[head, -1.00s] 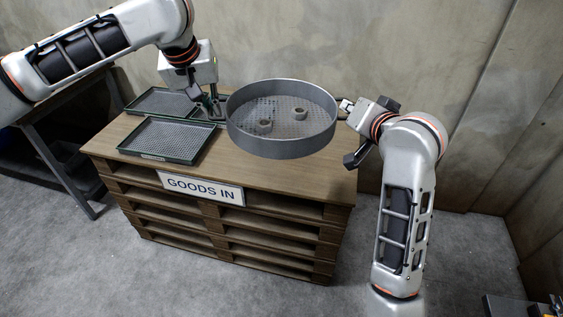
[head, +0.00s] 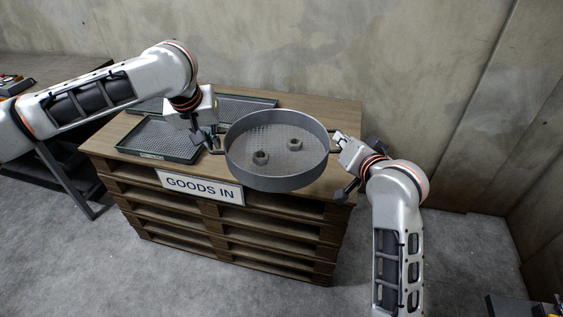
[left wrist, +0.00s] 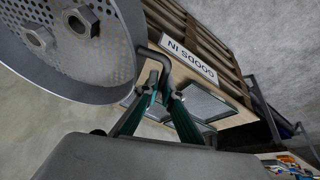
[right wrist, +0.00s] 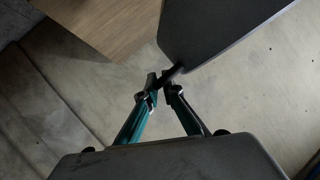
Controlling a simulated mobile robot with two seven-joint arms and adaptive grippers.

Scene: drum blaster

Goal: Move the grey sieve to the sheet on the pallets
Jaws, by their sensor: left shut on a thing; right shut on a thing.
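The grey sieve (head: 275,182) is round, with a mesh floor and two hex nuts (head: 260,157) inside. It looks about level, over the brown sheet (head: 335,108) on the pallets, near its front edge. I cannot tell whether it touches the sheet. My left gripper (head: 214,149) is shut on its left handle; the dark bent handle (left wrist: 152,52) shows between the fingers in the left wrist view. My right gripper (head: 338,143) is shut on the right handle, seen by the sieve's dark wall (right wrist: 205,35) in the right wrist view.
A green-rimmed mesh tray (head: 158,140) lies on the sheet left of the sieve, with more tray (head: 245,104) behind. The "GOODS IN" sign (head: 200,187) hangs on the stacked pallets (head: 235,240). A concrete wall (head: 300,45) stands behind. The sheet's back right is clear.

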